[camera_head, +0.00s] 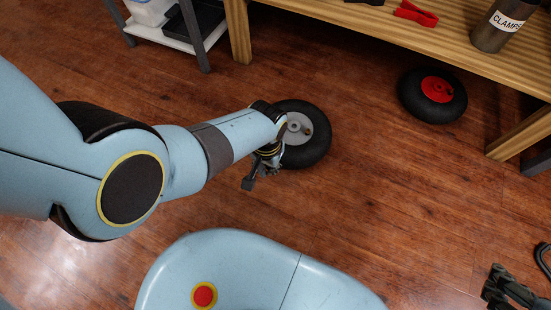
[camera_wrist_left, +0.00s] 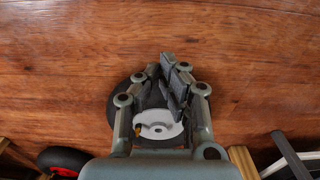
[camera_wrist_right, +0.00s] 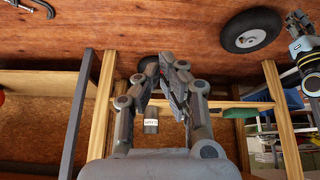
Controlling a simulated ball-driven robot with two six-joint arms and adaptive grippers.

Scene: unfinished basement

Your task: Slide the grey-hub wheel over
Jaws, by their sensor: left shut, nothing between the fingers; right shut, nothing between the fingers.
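The grey-hub wheel (camera_head: 315,146) lies flat on the wooden floor in the head view, a black tyre around a light grey hub. My left arm covers part of its left side. My left gripper (camera_head: 256,179) is shut and empty at the wheel's lower-left edge; I cannot tell if it touches. In the left wrist view the wheel (camera_wrist_left: 160,124) lies behind the left fingers (camera_wrist_left: 176,75). In the right wrist view the wheel (camera_wrist_right: 231,31) is at the top right. My right gripper (camera_head: 512,284) is shut and empty at the lower right, away from the wheel.
A red-hub wheel (camera_head: 408,96) lies on the floor by the wooden bench (camera_head: 460,61). On the bench are a red clamp (camera_head: 416,14) and a grey can labelled CLAMPS (camera_head: 489,37). A shelf cart (camera_head: 203,47) stands at upper left. Floor between the two wheels is clear.

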